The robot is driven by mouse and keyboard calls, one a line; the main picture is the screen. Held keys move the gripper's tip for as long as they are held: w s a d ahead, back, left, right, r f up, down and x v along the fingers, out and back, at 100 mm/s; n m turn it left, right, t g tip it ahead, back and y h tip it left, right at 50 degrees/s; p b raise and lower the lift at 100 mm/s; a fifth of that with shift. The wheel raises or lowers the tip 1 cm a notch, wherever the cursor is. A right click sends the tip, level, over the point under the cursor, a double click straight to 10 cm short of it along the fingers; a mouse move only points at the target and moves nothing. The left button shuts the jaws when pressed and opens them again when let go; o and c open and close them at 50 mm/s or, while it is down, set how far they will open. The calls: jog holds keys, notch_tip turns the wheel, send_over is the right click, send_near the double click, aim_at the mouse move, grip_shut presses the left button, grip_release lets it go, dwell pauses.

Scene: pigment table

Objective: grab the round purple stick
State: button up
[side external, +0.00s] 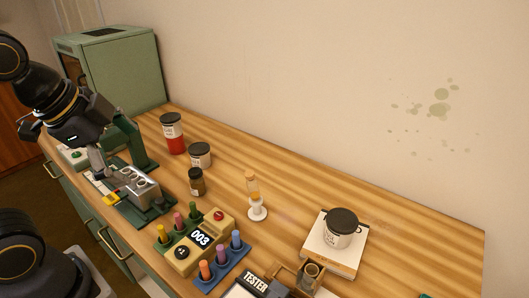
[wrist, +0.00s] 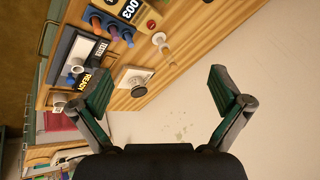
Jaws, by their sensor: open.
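The round purple stick (side external: 222,255) stands upright in the blue rack (side external: 232,268), between an orange stick (side external: 204,270) and a blue stick (side external: 236,240). In the wrist view the purple stick (wrist: 114,32) shows near the top, small and seen from its end. My gripper (wrist: 160,88) is open and empty, its two fingers wide apart. In the side view my gripper (side external: 97,162) is at the left, above the green device with a metal block, well away from the rack. The purple stick's lower end is hidden in the rack.
The hourglass-like stand (side external: 257,208), dark jar (side external: 196,182) and tester (side external: 258,284) are near. The table's right back is clear.

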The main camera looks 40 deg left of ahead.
jog(key=n, duration=0.6)
jog(key=f+n, duration=0.1)
jog(key=n, duration=0.2)
jog(key=shift+s+a, duration=0.25)
jog(key=shift+a, duration=0.1)
jog(key=c, duration=1)
